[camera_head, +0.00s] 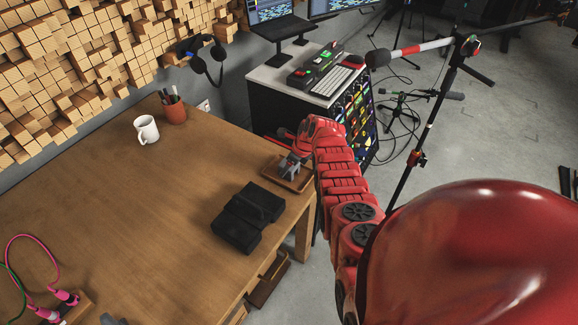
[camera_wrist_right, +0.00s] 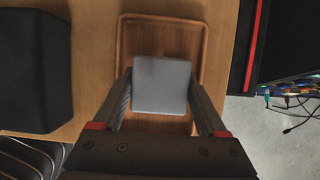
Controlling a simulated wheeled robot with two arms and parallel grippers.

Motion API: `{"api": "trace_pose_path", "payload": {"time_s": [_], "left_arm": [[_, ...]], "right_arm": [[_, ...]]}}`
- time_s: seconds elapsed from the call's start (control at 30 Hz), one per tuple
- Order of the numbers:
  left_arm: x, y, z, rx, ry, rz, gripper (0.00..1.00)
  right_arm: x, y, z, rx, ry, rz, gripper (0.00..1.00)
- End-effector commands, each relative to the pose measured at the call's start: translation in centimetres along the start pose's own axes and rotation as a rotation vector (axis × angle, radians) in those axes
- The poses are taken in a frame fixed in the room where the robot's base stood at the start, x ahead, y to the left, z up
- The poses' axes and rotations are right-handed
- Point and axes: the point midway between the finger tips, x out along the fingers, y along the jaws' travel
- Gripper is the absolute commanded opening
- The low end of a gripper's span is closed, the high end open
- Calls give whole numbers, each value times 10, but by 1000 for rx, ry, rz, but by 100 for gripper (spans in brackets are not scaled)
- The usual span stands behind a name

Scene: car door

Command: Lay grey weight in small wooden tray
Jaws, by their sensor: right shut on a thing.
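The grey weight (camera_wrist_right: 161,86) is a square grey block between the two fingers of my right gripper (camera_wrist_right: 162,98), which is shut on it. In the right wrist view the weight is over the small wooden tray (camera_wrist_right: 129,38) and hides part of its middle. I cannot tell whether the weight touches the tray floor. In the head view the tray (camera_head: 270,172) lies near the right edge of the wooden table, with the weight (camera_head: 290,164) at it beside my right arm. My left gripper is not in view.
A black case (camera_head: 240,232) lies on the table left of the tray. A white mug (camera_head: 146,130) and a pen cup (camera_head: 174,110) stand farther back. Pink cables (camera_head: 62,296) lie at the left front. A microphone stand (camera_head: 418,150) rises right of my arm.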

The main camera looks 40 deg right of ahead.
Motion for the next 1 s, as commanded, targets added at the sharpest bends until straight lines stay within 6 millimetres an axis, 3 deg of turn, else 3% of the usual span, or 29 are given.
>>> {"api": "trace_pose_path", "payload": {"time_s": [0.03, 0.07, 0.17, 0.63, 1.0], "left_arm": [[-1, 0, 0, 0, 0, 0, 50], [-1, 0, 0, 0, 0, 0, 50], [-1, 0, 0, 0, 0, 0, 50], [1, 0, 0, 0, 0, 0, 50], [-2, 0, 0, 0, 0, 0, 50]], "right_arm": [[1, 0, 0, 0, -1, 0, 0], [1, 0, 0, -1, 0, 0, 80], [1, 0, 0, -1, 0, 0, 98], [-8, -2, 2, -1, -5, -3, 100], [-49, -2, 1, -1, -5, -5, 100]]}}
